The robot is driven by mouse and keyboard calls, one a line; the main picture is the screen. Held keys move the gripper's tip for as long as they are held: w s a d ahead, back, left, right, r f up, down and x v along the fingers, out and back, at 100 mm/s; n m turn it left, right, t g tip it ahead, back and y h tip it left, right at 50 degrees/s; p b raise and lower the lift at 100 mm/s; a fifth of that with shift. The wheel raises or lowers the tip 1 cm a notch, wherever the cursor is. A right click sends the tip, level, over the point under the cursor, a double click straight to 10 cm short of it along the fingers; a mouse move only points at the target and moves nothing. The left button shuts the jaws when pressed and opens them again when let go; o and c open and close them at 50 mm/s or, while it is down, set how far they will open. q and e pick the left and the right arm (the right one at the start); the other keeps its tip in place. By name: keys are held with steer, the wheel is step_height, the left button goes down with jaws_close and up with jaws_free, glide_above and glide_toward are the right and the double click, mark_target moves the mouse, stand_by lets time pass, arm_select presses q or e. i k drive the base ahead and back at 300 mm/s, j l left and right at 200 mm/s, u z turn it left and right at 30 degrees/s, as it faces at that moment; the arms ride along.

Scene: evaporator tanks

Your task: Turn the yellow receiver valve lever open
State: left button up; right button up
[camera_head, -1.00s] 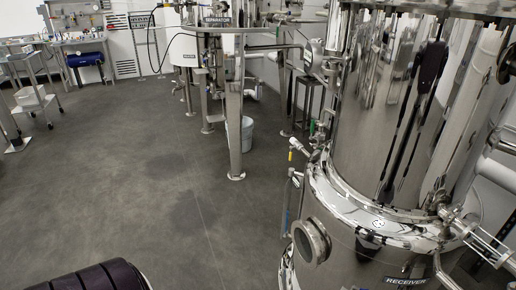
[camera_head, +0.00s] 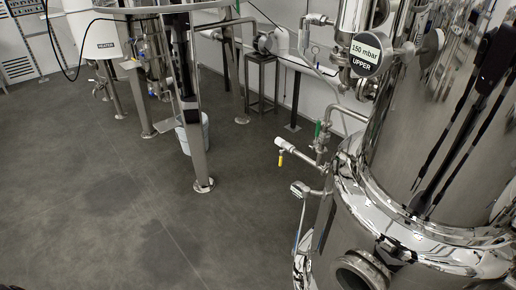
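The yellow receiver valve lever (camera_head: 281,158) is small and hangs down below a short steel pipe end with a white tip (camera_head: 284,144). This pipe sticks out to the left of the large polished receiver tank (camera_head: 420,130), near its lower flange. The lever looks roughly vertical, but it is too small to tell the valve's exact state. Neither of my grippers is in view.
A green lever (camera_head: 317,130) sits on the upright pipe beside the yellow one. A gauge reading 150 mbar (camera_head: 366,54) is above. A steel leg (camera_head: 197,150) and a bucket (camera_head: 186,135) stand farther left. The dark floor (camera_head: 110,215) is open at the left.

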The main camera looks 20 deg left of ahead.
mark_target(281, 158)
steer(key=i+j+u, duration=0.1)
steer(key=i+j, duration=1.05)
steer(key=j, duration=0.1)
